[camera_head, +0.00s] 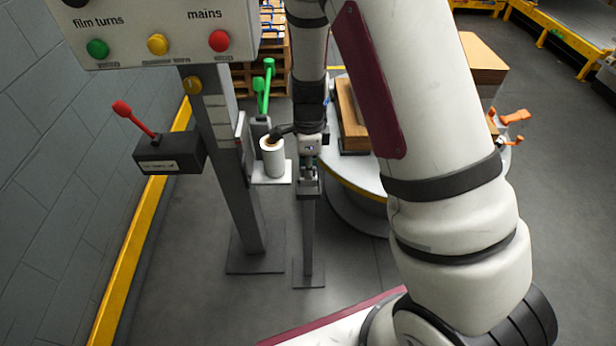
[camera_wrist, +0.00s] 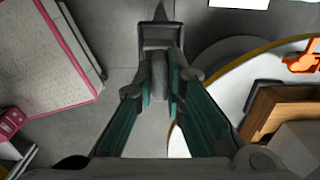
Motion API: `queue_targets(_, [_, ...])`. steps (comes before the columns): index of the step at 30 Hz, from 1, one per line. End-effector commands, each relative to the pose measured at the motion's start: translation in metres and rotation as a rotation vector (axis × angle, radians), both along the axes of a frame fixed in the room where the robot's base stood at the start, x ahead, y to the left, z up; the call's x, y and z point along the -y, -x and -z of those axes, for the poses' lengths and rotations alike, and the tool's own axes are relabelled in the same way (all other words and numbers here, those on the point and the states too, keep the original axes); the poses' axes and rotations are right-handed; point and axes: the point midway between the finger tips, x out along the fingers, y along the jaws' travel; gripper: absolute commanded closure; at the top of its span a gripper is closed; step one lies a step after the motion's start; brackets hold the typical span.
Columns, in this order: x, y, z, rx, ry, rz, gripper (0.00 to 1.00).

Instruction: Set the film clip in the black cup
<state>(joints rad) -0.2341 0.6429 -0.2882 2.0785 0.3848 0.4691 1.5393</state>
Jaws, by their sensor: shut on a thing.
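My gripper (camera_head: 312,162) points down just above a thin grey post. In the wrist view, its teal-padded fingers (camera_wrist: 158,88) are closed on a narrow dark grey piece (camera_wrist: 158,72), which I take to be the film clip. The fingers hide much of it. A square dark holder (camera_wrist: 160,36), which looks like the black cup, is just beyond the fingertips. In the head view, the holder (camera_head: 308,187) tops the post, right below my gripper. I cannot tell whether the clip is inside the cup or only above it.
A white film roll (camera_head: 272,158) stands left of my gripper, by green levers (camera_head: 263,88). A control panel post (camera_head: 222,160) and a red-levered box (camera_head: 168,153) are further left. A round turntable (camera_head: 352,195) with wooden blocks (camera_head: 350,115) is close on the right.

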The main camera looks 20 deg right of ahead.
Motion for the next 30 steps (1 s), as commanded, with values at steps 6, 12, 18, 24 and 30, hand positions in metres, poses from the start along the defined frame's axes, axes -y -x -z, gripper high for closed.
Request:
queue_targets(6, [0.001,-0.001,0.019,-0.004,0.0,0.002,1.0])
queue_targets(12, [0.0,-0.001,0.036,-0.001,0.0,0.001,1.0])
queue_targets(18, [0.0,-0.001,0.035,-0.001,0.0,0.0,1.0])
queue_targets(24, [0.0,-0.001,0.038,-0.001,0.0,0.0,0.71])
queue_targets(30, [0.0,-0.001,0.038,-0.001,0.0,0.0,0.69])
